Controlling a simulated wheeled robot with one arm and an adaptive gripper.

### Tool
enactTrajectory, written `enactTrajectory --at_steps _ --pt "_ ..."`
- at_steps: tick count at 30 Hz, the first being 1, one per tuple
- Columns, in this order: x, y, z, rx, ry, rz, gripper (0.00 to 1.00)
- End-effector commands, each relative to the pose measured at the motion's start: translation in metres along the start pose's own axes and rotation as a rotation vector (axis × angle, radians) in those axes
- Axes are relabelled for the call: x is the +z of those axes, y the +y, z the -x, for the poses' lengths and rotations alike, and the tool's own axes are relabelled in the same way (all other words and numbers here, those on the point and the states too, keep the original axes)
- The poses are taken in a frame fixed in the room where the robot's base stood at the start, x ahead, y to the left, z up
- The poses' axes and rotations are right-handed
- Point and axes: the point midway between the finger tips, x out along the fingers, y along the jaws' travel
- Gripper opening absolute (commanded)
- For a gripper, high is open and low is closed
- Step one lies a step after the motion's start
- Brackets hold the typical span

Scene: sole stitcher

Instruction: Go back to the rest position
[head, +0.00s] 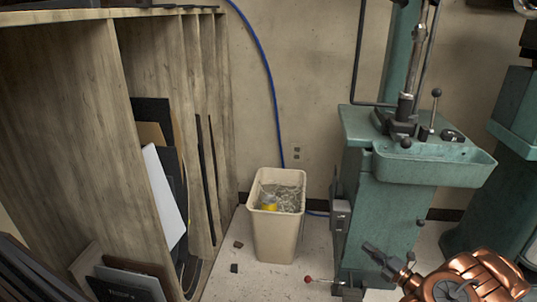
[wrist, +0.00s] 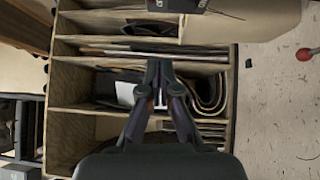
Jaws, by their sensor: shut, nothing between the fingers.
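My gripper (head: 369,248) shows at the lower right of the head view, at the end of my copper-coloured arm, in front of the green machine's base. In the wrist view my gripper (wrist: 159,62) points at the wooden shelf unit, its two dark fingers together at the tips with nothing between them. The green stitching machine (head: 385,220) stands upright at the right of the head view. Whether the fingers touch anything is not shown, but they appear in free space.
A wooden shelf unit (head: 75,110) with dark and white sheets fills the left; it also shows in the wrist view (wrist: 75,128). A beige bin (head: 275,236) stands between it and the machine. A red-knobbed lever (head: 308,279) sticks out low. Small dark scraps lie on the floor.

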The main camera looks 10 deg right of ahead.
Motion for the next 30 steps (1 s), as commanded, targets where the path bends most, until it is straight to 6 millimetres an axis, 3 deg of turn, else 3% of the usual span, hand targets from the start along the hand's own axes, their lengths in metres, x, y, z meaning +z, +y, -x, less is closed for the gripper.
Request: enactTrajectory --at_steps 4,8,12,18,24,30 --pt "-0.011 0.022 -0.015 0.010 0.047 0.038 0.00" --pt "-0.039 0.071 -0.046 0.036 0.156 0.140 0.00" --pt "-0.084 0.131 -0.080 0.076 0.312 0.292 0.00" --pt "-0.155 0.209 -0.110 0.149 0.531 0.510 0.00" --pt "-0.225 0.276 -0.120 0.241 0.742 0.734 0.00" --pt "-0.292 0.336 -0.112 0.354 0.947 0.957 0.00"
